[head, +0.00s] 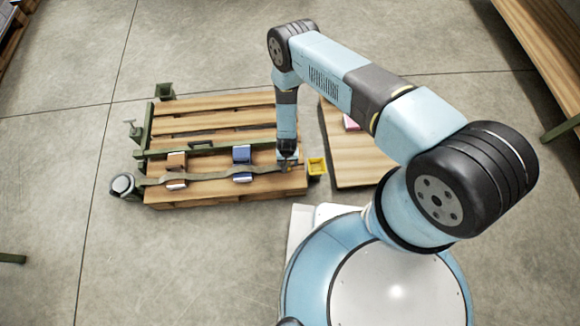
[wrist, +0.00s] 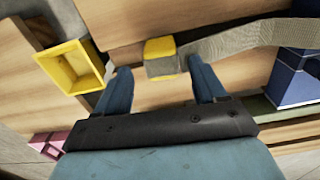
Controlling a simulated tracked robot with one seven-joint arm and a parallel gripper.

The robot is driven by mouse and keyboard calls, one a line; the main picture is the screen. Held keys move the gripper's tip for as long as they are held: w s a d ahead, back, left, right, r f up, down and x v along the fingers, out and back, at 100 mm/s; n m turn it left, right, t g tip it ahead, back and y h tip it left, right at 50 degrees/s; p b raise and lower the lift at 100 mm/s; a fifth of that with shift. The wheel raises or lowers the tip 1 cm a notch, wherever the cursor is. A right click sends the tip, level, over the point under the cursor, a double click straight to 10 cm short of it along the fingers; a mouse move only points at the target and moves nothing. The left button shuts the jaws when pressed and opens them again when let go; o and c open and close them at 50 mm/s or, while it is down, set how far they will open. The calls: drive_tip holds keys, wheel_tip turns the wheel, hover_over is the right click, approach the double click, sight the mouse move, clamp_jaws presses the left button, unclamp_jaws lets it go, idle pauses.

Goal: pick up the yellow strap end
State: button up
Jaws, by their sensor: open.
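The yellow strap end (wrist: 160,47) is a small yellow cap on a grey webbing strap (wrist: 235,40). In the wrist view it lies just ahead of the gap between my fingers. My gripper (wrist: 158,66) is open, with one blue finger on each side and nothing gripped. In the head view the strap (head: 210,175) runs across the front of a wooden pallet (head: 225,195), and my gripper (head: 287,163) is over its right end. My gripper hides the strap end there.
A yellow open box (head: 317,167) is at the pallet's right edge, close to my left finger in the wrist view (wrist: 72,68). A blue box (head: 242,162) and a brown box (head: 176,170) sit under the strap. A pink item (head: 350,122) lies on the right-hand board.

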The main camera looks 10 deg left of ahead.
drive_tip(key=shift+s+a+f, duration=0.1)
drive_tip(key=shift+f, duration=1.75)
drive_tip(key=shift+c, duration=0.5)
drive_tip(key=c, duration=1)
drive_tip(key=shift+r, duration=0.1)
